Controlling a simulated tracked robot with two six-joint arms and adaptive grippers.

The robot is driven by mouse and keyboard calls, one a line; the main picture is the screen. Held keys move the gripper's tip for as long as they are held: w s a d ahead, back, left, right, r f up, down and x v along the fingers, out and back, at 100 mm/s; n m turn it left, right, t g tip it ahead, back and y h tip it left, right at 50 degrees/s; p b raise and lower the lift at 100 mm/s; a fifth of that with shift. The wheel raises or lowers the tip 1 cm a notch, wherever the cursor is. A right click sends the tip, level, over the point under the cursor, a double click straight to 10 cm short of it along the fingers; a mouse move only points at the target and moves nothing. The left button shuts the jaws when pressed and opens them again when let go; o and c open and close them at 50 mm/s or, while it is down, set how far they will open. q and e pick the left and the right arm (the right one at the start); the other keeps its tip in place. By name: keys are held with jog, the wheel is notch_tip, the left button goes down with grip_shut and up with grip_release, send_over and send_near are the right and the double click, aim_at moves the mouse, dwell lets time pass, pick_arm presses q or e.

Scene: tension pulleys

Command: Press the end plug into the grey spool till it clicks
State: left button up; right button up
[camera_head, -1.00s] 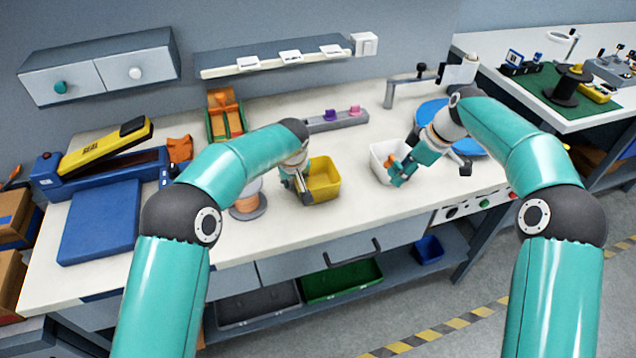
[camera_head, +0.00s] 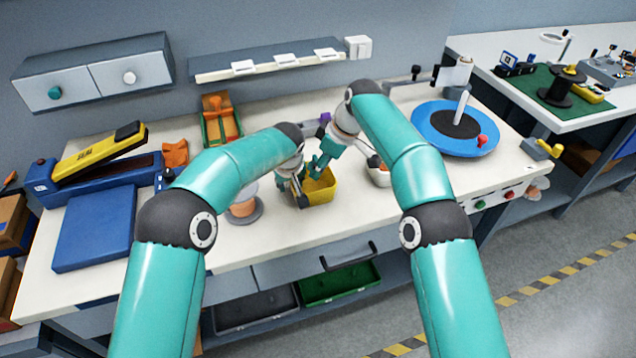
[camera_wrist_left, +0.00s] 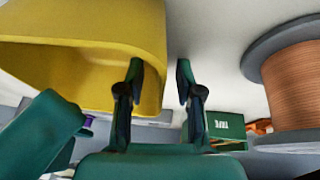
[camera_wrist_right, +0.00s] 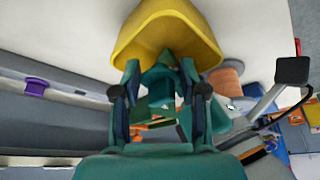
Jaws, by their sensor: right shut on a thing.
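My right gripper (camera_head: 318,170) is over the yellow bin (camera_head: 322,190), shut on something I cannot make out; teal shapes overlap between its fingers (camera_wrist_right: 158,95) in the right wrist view. My left gripper (camera_head: 300,194) is at the bin's left side; its fingers (camera_wrist_left: 160,85) are apart, on either side of the bin wall's edge in the left wrist view. A copper-wound spool with a grey flange (camera_head: 246,216) stands just left of it, apart; the left wrist view shows it too (camera_wrist_left: 292,85). I cannot tell whether this is the grey spool. No end plug is recognisable.
A blue turntable (camera_head: 428,128) with a white post is farther right. A blue and yellow machine (camera_head: 100,170) and blue pad (camera_head: 97,225) fill the left side.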

aim_at(310, 190)
jog(key=shift+a, duration=0.55)
jog(key=shift+d+f, duration=0.1)
jog(key=shift+f, duration=1.65)
pick_arm(q)
jog(key=shift+r+p, duration=0.35)
pick_arm(e)
jog(key=x, duration=0.3)
jog(key=shift+s+d+f, duration=0.1)
jog(key=shift+f, duration=0.05)
jog(key=o, duration=0.8)
jog(key=shift+c, duration=0.2)
pick_arm(q)
jog(key=shift+f, duration=0.15)
pick_arm(e)
jog(key=shift+f, duration=0.1)
